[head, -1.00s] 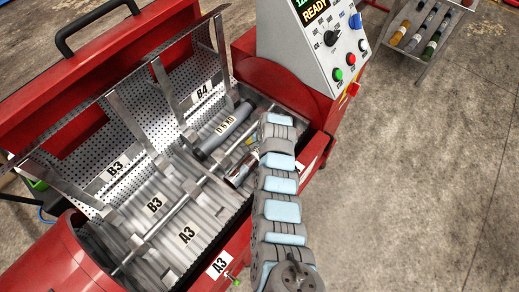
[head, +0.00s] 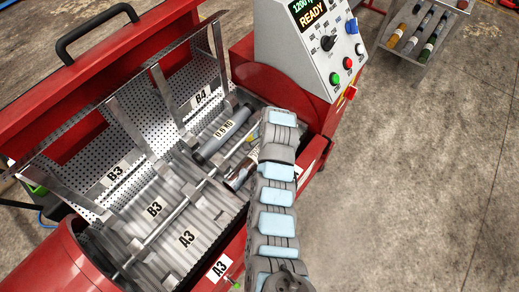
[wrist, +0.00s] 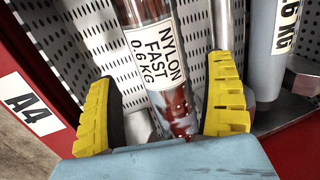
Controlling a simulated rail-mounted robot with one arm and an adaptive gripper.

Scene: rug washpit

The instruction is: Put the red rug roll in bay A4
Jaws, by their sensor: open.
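The red rug roll (wrist: 150,12) is a mottled red and white cylinder in a clear wrap. Its white label reads NYLON FAST 0.6 KG. In the head view its end (head: 236,180) shows beside my arm, low in the right-hand part of the basket. My gripper (wrist: 163,85) has two yellow ribbed fingers, spread open on either side of the roll, with gaps visible. A white A4 label (wrist: 30,103) is on the red rim at the left of the wrist view. My arm hides most of bay A4 in the head view.
A metal rod (head: 172,222) runs between the bay rows. Perforated lids (head: 85,165) stand open at the back. The control panel (head: 320,45) rises to the right.

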